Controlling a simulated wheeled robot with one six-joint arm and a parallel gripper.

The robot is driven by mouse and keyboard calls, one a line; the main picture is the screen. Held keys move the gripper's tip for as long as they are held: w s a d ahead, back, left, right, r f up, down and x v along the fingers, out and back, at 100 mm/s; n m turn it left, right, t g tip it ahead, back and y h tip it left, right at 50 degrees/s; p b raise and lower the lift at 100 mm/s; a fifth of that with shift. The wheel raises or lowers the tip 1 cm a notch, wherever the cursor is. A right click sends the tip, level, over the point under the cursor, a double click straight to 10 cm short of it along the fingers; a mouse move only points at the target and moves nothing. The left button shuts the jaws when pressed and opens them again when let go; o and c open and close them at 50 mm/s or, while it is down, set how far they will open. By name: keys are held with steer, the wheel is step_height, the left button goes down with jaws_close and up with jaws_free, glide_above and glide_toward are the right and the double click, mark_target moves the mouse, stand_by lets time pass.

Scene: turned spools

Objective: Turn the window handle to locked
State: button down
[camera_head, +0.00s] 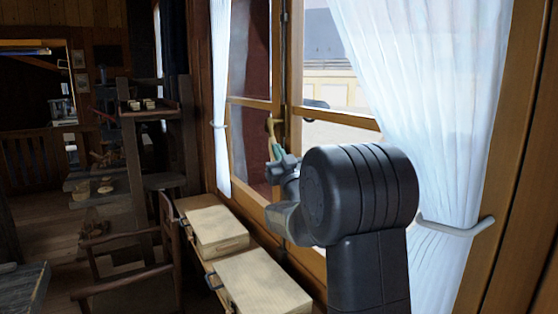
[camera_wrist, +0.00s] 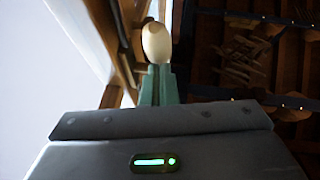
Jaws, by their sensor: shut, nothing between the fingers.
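The window handle (camera_head: 271,127) is a small brass-coloured lever on the upright between the window's panes, in the head view. In the wrist view, a rounded cream end, seemingly the handle's (camera_wrist: 156,41), shows just beyond my fingertips. My gripper (camera_head: 275,151) has teal fingers and is right by the handle's lower end. The fingers also show in the wrist view (camera_wrist: 158,72); they are together with nothing between them. I cannot tell whether the tips touch the handle. My black arm hides the lower part of the window.
White curtains hang at the left (camera_head: 220,90) and right (camera_head: 430,110) of the window. A curtain holdback (camera_head: 455,228) sticks out at the right. Pale wooden boxes (camera_head: 262,284) lie below the window. A wooden chair (camera_head: 130,262) and shelves stand to the left.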

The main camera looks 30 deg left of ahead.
steer(key=a+f+t+b, duration=0.1)
steer(key=b, duration=0.4)
steer(key=w+a+f+t+y+b, duration=0.1)
steer(key=b, duration=0.4)
steer(key=shift+w+a+m, duration=0.15)
steer(key=shift+a+m, duration=0.1)
steer(key=shift+m, duration=0.05)
steer(key=shift+r, duration=0.1)
steer(key=shift+d+f+b, duration=0.1)
steer(key=shift+f+b, duration=0.1)
steer(key=shift+b, duration=0.15)
steer(key=r+b+v, duration=0.1)
steer(key=b+v, duration=0.3)
steer(key=v, duration=0.8)
steer(key=shift+s+d+f, duration=0.25)
steer(key=shift+s+d, duration=0.25)
